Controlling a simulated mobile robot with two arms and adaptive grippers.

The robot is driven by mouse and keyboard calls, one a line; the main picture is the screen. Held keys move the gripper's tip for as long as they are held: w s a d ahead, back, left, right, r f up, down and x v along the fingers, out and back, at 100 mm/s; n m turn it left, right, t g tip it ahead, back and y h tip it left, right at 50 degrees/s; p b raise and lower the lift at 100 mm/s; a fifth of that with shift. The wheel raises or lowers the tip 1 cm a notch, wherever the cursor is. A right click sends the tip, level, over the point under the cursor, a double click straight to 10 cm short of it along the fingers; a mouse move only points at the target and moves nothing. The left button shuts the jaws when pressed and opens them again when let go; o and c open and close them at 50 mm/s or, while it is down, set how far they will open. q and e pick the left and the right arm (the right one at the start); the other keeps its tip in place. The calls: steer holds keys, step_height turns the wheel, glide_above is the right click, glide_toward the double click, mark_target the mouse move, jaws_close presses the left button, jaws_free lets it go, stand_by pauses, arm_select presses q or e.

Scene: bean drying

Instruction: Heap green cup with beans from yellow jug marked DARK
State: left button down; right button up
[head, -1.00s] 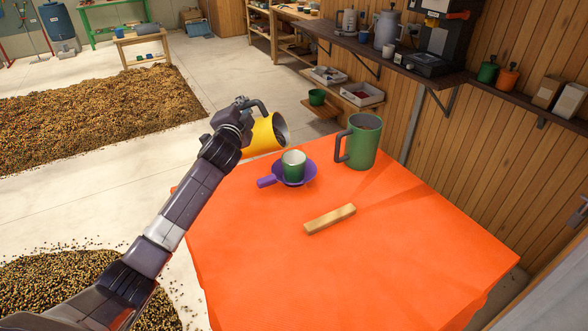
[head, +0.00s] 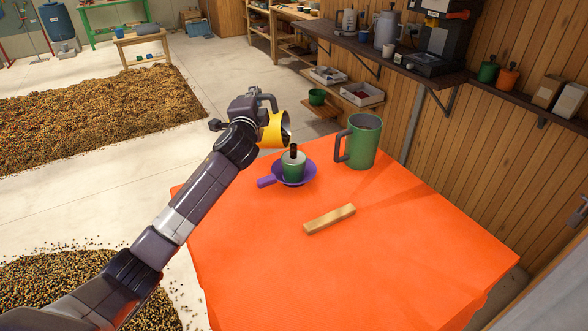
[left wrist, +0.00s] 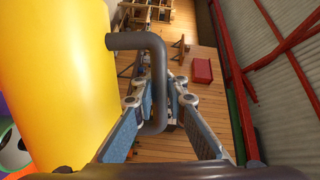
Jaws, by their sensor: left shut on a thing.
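My left gripper (head: 258,103) is shut on the grey handle (left wrist: 157,80) of the yellow jug (head: 270,132). The jug is tilted with its mouth to the right, above the table's far left part. No marking on it can be read. A short dark stream (head: 293,150), seemingly beans, drops from the mouth into the small green cup (head: 293,171). The cup stands upright in a purple dish with a handle (head: 267,182). How full the cup is cannot be told. In the left wrist view the jug's yellow side (left wrist: 55,70) fills the left. My right gripper is out of view.
A big green jug (head: 365,145) stands right of the cup on the orange-covered table (head: 370,250). A wooden block (head: 330,218) lies in front of the cup. The table's front and right are clear. A wall shelf (head: 420,70) holds several items. Bean heaps lie on the floor.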

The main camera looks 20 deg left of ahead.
arm_select(q)
steer(key=shift+r, duration=0.2)
steer(key=shift+w+d+r+m, duration=0.1)
steer(key=shift+d+r+m, duration=0.2)
steer(key=shift+d+m, duration=0.2)
steer(key=shift+w+d+r+m, duration=0.1)
steer(key=shift+d+r+m, duration=0.15)
steer(key=shift+d+m, duration=0.25)
steer(key=shift+a+f, duration=0.1)
steer(key=shift+s+a+f+n, duration=0.15)
steer(key=shift+a+f+n, duration=0.2)
steer(key=shift+a+n, duration=0.4)
steer(key=shift+n, duration=0.05)
stand_by(0.8)
steer(key=shift+s+a+f+n, duration=0.1)
steer(key=shift+a+f+n, duration=0.15)
steer(key=shift+a+n, duration=0.3)
steer(key=shift+s+a+f+n, duration=0.1)
steer(key=shift+a+f+n, duration=0.1)
steer(key=shift+a+n, duration=0.3)
steer(key=shift+s+a+f+n, duration=0.1)
steer(key=shift+a+f+n, duration=0.2)
steer(key=shift+a, duration=0.4)
steer(key=shift+w, duration=0.1)
